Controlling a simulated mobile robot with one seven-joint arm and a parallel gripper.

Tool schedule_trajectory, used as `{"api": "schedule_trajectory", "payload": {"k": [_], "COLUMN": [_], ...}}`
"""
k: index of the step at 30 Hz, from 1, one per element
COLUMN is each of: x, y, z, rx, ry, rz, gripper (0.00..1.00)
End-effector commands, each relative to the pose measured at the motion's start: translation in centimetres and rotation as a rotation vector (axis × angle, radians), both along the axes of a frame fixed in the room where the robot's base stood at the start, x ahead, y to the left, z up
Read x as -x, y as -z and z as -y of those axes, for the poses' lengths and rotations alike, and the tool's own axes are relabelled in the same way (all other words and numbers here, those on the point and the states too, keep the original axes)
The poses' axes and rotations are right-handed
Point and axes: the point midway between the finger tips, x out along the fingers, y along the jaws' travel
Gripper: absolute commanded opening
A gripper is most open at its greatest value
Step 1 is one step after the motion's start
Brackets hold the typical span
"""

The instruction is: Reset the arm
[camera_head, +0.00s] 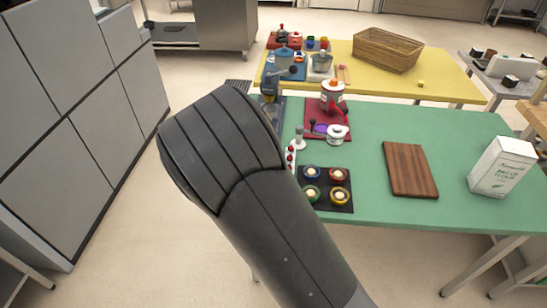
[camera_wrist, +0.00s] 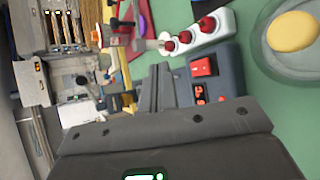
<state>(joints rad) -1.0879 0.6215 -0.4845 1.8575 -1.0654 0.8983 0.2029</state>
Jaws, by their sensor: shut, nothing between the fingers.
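My arm (camera_head: 275,225) rises from the bottom of the head view and bends to the left of the green table (camera_head: 455,140). It hides my gripper in that view. In the wrist view my gripper (camera_wrist: 158,82) shows with its two fingers together and nothing between them. Its tips point toward a white strip with red knobs (camera_wrist: 201,32). A dark blue-grey device (camera_wrist: 228,72) with a red switch and red display is just right of the fingers. I cannot tell how much space separates them.
A black tray (camera_head: 326,191) with several coloured bowls, a cutting board (camera_head: 411,169) and a flour carton (camera_head: 502,165) are on the green table. A yellow table (camera_head: 445,87) with a basket (camera_head: 386,49) stands behind. Grey cabinets (camera_head: 65,110) line the left; floor between is clear.

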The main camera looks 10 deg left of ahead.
Motion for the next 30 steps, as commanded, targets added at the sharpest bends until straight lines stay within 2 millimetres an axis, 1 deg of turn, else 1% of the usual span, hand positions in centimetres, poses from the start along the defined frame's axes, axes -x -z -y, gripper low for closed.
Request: {"api": "schedule_trajectory", "payload": {"k": [11,14,17,20,21,24,30], "x": [0.0,0.1,0.4,1.3,1.7,3.3,6.9], "y": [0.0,-0.2,-1.0,-2.3,-2.9,-4.4,-7.4], "z": [0.0,0.5,2.3,5.2,6.5,9.6,14.8], "rx": [0.000,-0.014,-0.061,-0.143,-0.183,-0.285,-0.486], "ry": [0.000,0.014,0.062,0.141,0.177,0.266,0.424], "rz": [0.000,-0.003,-0.016,-0.036,-0.045,-0.064,-0.084], "gripper": [0.00,0.00,0.00,0.00,0.00,0.00,0.00]}}
